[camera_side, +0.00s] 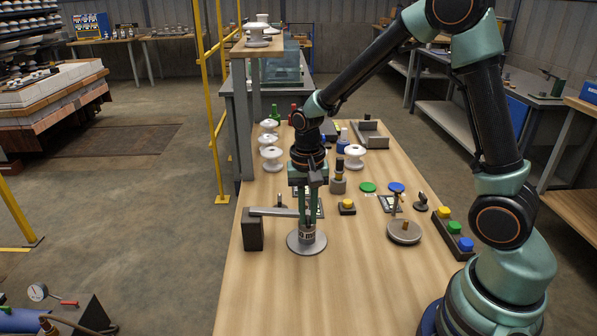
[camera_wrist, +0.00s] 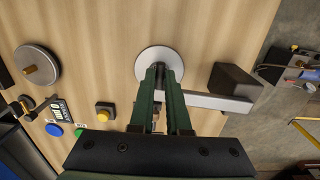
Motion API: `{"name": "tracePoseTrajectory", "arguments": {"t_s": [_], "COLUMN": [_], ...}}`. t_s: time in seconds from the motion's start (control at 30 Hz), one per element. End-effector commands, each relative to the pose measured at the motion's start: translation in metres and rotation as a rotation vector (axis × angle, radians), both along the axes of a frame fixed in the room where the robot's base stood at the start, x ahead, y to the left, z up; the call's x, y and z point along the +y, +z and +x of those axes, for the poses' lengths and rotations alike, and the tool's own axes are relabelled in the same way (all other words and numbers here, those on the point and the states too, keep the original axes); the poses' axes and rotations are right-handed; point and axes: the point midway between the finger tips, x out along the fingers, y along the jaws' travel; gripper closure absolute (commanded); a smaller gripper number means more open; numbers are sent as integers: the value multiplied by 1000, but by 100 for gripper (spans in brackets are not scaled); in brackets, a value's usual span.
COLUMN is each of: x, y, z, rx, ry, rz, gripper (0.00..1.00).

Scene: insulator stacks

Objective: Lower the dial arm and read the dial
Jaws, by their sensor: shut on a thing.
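The pale dial arm (camera_side: 278,212) runs about level from a dark block (camera_side: 253,232) to my gripper (camera_side: 307,226). Below its end, a short post with a dark marked band (camera_side: 307,238) stands on a round grey base (camera_side: 307,248); the marking is too small to read. In the wrist view the arm (camera_wrist: 215,102) reaches from the dark block (camera_wrist: 232,82) to behind my green fingers, over the pale round base (camera_wrist: 145,60). My gripper (camera_wrist: 160,72) points down and is shut at the arm's end. The fingers hide the grip.
A grey disc with a brass knob (camera_side: 404,233) stands to the right, beside a strip with coloured buttons (camera_side: 453,230). White insulators (camera_side: 272,158) and a yellow button (camera_side: 347,206) are behind. A yellow rail (camera_side: 212,110) stands left of the bench. The bench front is clear.

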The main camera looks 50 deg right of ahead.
Motion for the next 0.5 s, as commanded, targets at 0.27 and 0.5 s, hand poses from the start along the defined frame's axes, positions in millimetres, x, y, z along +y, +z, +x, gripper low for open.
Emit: {"name": "tracePoseTrajectory", "arguments": {"t_s": [0.27,0.5], "x": [2,6], "y": [1,24], "z": [2,7], "rx": [-7,-13], "ry": [4,6], "rz": [0,0], "gripper": [100,100]}}
